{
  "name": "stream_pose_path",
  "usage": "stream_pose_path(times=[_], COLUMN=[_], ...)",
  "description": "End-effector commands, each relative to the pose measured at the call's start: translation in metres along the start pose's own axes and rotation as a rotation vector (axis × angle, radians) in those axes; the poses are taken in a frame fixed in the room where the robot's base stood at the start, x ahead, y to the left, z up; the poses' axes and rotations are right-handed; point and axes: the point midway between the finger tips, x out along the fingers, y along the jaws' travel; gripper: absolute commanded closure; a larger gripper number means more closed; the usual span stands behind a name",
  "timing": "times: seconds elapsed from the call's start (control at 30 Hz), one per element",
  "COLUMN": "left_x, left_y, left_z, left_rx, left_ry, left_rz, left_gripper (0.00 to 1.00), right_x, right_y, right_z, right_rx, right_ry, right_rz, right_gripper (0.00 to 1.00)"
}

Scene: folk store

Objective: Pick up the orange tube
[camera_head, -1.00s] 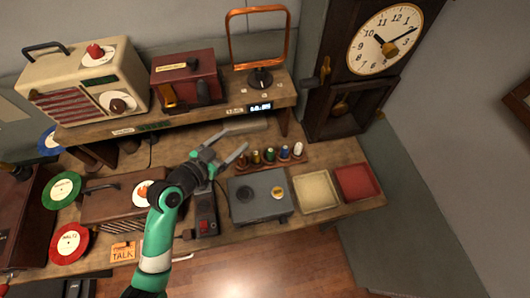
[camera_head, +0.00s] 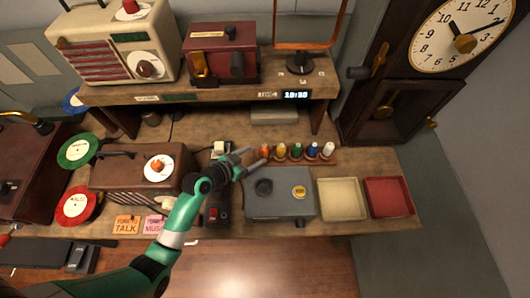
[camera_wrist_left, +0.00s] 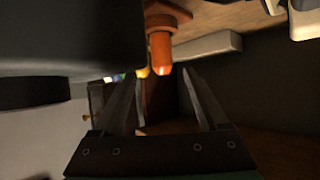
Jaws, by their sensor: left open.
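The orange tube (camera_head: 265,151) stands at the left end of a row of colored tubes in a wooden rack (camera_head: 320,160). My left gripper (camera_head: 254,157) is open, with its fingertips just left of the orange tube. In the left wrist view the orange tube (camera_wrist_left: 161,52) shows ahead of the fingertips, roughly in line with the gap between the open fingers (camera_wrist_left: 158,75). Nothing is between the fingers. My right gripper is not in view.
A grey box (camera_head: 280,205) sits just in front of the rack. A cream tray (camera_head: 341,200) and a red tray (camera_head: 389,198) lie to its right. A raised shelf (camera_head: 215,95) with radios stands behind. A brown radio (camera_head: 115,178) is to the left.

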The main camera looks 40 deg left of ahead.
Motion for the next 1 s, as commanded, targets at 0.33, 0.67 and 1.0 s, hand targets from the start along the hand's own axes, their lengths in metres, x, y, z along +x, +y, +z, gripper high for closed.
stream_pose_path(times=[0.33, 0.67, 1.0], left_x=[0.045, 0.051, 0.051], left_y=[-0.003, -0.003, -0.003], left_z=[0.000, -0.001, -0.001], left_rx=[0.001, 0.000, 0.000], left_ry=[0.000, 0.000, 0.000], left_rz=[0.001, 0.000, 0.000], left_gripper=[0.24, 0.29, 0.90], right_x=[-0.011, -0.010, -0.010], right_y=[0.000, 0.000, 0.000], right_z=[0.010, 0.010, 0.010], right_rx=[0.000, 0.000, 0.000], right_ry=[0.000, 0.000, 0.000], right_rz=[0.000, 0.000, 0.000], right_gripper=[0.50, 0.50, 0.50])
